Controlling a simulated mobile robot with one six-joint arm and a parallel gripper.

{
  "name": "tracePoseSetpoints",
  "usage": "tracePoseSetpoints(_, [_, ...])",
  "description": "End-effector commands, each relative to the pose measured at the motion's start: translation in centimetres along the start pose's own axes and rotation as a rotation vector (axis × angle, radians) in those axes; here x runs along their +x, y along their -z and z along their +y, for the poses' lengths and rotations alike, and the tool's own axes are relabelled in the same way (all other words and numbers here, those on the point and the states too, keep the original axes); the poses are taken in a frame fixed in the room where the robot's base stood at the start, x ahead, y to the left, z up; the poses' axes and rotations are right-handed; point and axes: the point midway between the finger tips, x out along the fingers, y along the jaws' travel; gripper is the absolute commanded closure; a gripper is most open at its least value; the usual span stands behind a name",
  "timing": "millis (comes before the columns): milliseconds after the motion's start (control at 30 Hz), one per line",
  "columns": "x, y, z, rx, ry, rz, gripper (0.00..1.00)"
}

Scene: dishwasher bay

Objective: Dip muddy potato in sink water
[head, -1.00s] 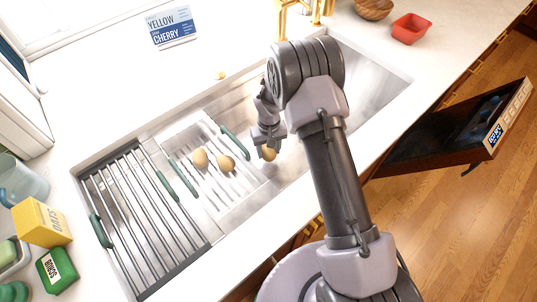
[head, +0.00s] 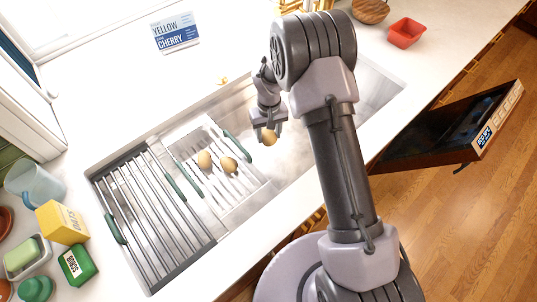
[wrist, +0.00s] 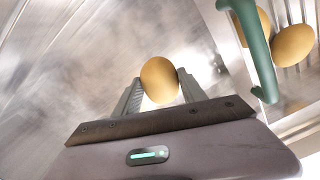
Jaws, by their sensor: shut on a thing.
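My gripper (head: 268,124) is shut on a potato (head: 269,137) and holds it over the right part of the steel sink (head: 292,160). In the wrist view this potato (wrist: 159,79) sits between the two fingers and looks tan, with no clear mud showing. Two more potatoes, a left one (head: 204,159) and a right one (head: 228,165), lie in the rack with green handles, left of my gripper. Whether the held potato touches water cannot be told; the sink floor looks hazy and shiny in the wrist view.
A slatted roll-up rack (head: 150,215) covers the sink's left end. A red bowl (head: 406,32) and a wooden bowl (head: 370,10) stand at the back right. An open dishwasher door (head: 440,130) juts out at right.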

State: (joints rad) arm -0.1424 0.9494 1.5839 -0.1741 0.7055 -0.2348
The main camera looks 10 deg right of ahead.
Motion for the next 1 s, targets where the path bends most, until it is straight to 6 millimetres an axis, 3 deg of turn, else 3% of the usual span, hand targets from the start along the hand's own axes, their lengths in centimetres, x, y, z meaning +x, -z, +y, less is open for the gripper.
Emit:
tracePoseSetpoints(800, [-9.5, 0.0, 0.0, -0.001, 0.0, 0.001, 0.96])
tracePoseSetpoints(1000, [-10.5, 0.0, 0.0, -0.001, 0.0, 0.001, 0.96])
